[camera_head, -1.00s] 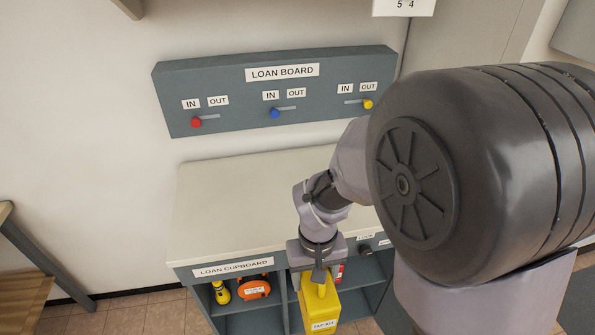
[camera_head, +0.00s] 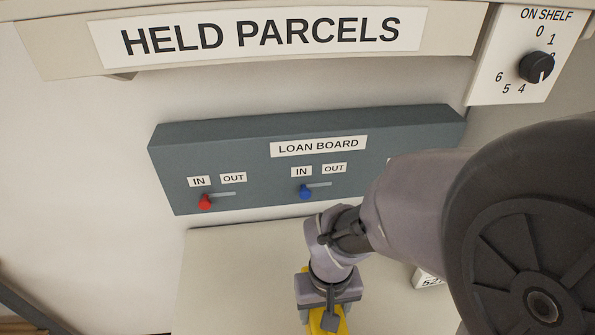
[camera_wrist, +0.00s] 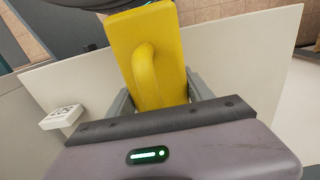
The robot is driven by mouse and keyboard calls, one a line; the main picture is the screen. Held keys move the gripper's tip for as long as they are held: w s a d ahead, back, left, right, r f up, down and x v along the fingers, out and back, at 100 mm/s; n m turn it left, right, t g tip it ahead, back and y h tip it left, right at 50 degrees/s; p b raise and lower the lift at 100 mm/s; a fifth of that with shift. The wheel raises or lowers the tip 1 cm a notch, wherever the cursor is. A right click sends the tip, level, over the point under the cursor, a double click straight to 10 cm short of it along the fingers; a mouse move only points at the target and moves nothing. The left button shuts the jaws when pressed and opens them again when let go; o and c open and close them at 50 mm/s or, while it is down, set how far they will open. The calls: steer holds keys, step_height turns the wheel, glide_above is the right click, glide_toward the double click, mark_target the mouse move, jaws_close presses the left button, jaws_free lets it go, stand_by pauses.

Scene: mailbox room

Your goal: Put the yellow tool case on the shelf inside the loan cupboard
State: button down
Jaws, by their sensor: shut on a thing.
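My gripper (camera_head: 328,306) is shut on the yellow tool case (camera_head: 326,324). In the head view only a small part of the case shows at the bottom edge, below the jaws. In the wrist view the case (camera_wrist: 165,30) fills the upper middle, its handle between the gripper's fingers (camera_wrist: 158,98). The case appears in front of or over the pale top of the loan cupboard (camera_head: 235,275); its height above that top is unclear. The cupboard's front and inner shelf are out of the head view.
The loan board (camera_head: 245,155) is on the wall behind, with a red knob (camera_head: 205,202) and a blue knob (camera_head: 306,192). A held parcels shelf (camera_head: 260,40) overhangs above, beside a dial (camera_head: 536,67). A small white numbered sign (camera_wrist: 62,117) stands on the cupboard top.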

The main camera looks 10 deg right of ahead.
steer(key=w+d+f+b, duration=0.1)
steer(key=w+d+f, duration=0.1)
steer(key=w, duration=0.5)
steer(key=w+d+f, duration=0.3)
steer(key=w+d, duration=0.2)
steer(key=w, duration=0.2)
steer(key=shift+b, duration=0.4)
steer(key=shift+s, duration=0.1)
steer(key=shift+c, duration=2)
jaws_free()
steer(key=shift+f, duration=0.1)
